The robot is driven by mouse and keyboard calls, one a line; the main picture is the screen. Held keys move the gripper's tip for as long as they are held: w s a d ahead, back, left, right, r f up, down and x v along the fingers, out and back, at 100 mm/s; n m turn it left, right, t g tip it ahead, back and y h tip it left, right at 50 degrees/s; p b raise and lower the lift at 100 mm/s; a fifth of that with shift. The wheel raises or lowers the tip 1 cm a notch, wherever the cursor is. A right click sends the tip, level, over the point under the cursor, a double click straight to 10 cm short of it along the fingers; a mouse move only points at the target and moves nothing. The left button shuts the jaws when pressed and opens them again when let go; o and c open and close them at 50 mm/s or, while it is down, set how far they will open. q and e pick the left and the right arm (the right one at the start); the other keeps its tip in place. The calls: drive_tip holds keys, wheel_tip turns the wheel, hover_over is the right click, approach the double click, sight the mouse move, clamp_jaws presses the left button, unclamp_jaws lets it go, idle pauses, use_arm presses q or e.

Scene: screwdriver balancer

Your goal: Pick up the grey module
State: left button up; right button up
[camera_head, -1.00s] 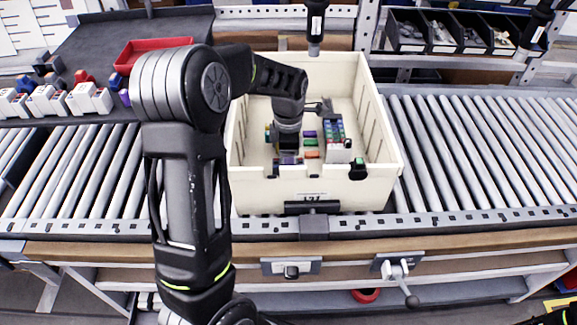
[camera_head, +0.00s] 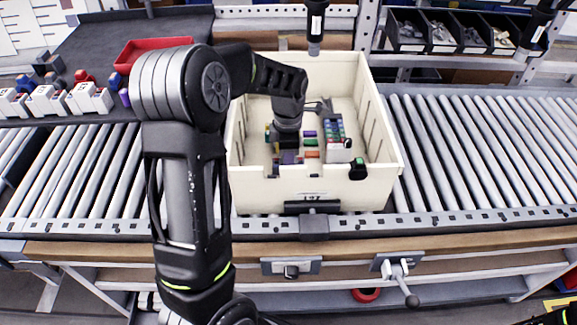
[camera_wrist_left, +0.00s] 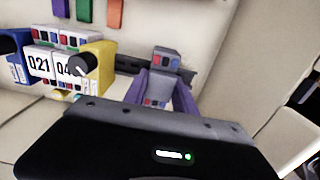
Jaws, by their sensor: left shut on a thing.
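My left gripper (camera_head: 289,154) reaches down into the cream tote (camera_head: 270,187), near its front wall. In the left wrist view the grey module (camera_wrist_left: 160,85), with small red and blue squares on it, sits between the two purplish fingers of my left gripper (camera_wrist_left: 165,97). The gripper is shut on it. The module's lower part is hidden behind the gripper body. In the head view the gripper mostly hides the module.
White modules (camera_wrist_left: 50,62) with numbers and a black knob (camera_wrist_left: 83,65) stand beside the gripper in the tote, with blue and yellow ones. A block of colourful modules (camera_head: 334,140) is to the right. The tote walls surround the gripper; rollers (camera_head: 480,150) flank the tote.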

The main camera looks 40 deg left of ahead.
use_arm(q)
clamp_jaws()
drive_tip(key=shift+w+r, duration=0.1)
drive_tip(key=shift+r, duration=0.45)
wheel_tip(320, 180, up, 9)
drive_tip(key=shift+b, duration=0.3)
idle(0.4)
wheel_tip(320, 180, up, 6)
drive_tip(key=p, duration=0.5)
